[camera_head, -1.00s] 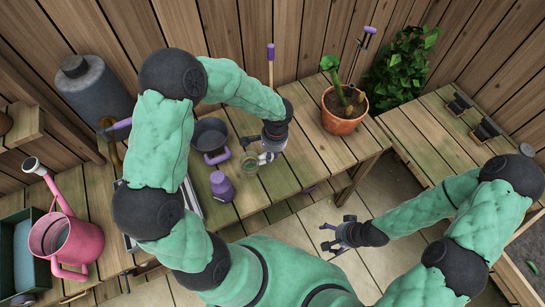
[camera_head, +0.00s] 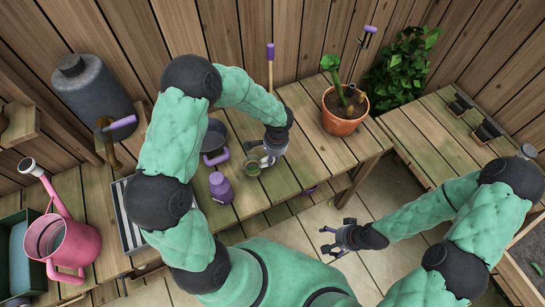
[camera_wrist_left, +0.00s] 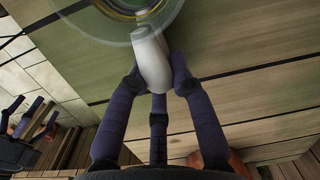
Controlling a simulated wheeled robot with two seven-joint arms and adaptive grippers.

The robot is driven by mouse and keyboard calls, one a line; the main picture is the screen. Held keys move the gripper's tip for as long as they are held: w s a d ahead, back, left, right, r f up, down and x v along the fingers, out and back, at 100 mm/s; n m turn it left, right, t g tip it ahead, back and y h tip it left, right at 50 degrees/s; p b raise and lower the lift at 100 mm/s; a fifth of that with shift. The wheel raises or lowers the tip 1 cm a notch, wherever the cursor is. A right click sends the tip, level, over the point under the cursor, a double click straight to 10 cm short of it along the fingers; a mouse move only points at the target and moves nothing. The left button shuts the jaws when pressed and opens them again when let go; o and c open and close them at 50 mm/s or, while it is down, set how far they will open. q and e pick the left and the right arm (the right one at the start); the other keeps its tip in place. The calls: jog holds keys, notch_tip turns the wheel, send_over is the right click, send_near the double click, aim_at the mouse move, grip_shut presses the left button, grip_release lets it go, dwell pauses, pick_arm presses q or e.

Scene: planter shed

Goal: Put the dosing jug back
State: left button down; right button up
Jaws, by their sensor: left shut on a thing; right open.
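The dosing jug (camera_head: 252,168) is a small clear vessel with a greenish inside, at the bench's front part, right of a purple bottle. In the left wrist view its clear round rim (camera_wrist_left: 100,12) shows at the top, with a pale handle (camera_wrist_left: 150,58). My left gripper (camera_head: 264,158) is shut on the handle; dark fingers flank it in the left wrist view. I cannot tell whether the jug touches the bench. My right gripper (camera_head: 334,236) is open and empty over the paved floor, off the bench edge.
The purple bottle (camera_head: 221,188) and a dark pot with a purple handle (camera_head: 214,158) stand left of the jug. A potted plant (camera_head: 341,124) stands to the right. A pink watering can (camera_head: 73,244) and a striped tray (camera_head: 130,229) are further left. Bare planks lie between jug and plant.

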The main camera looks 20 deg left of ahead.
pick_arm(q)
jog(key=c, duration=1.1)
grip_release()
jog(key=shift+r, duration=0.1)
jog(key=shift+w+r+p, duration=0.1)
jog(key=shift+r+p, duration=0.2)
jog(key=shift+p, duration=0.05)
notch_tip(320, 180, up, 11)
jog(key=d+p, duration=0.1)
jog(key=p, duration=0.1)
jog(key=shift+w+r, duration=0.2)
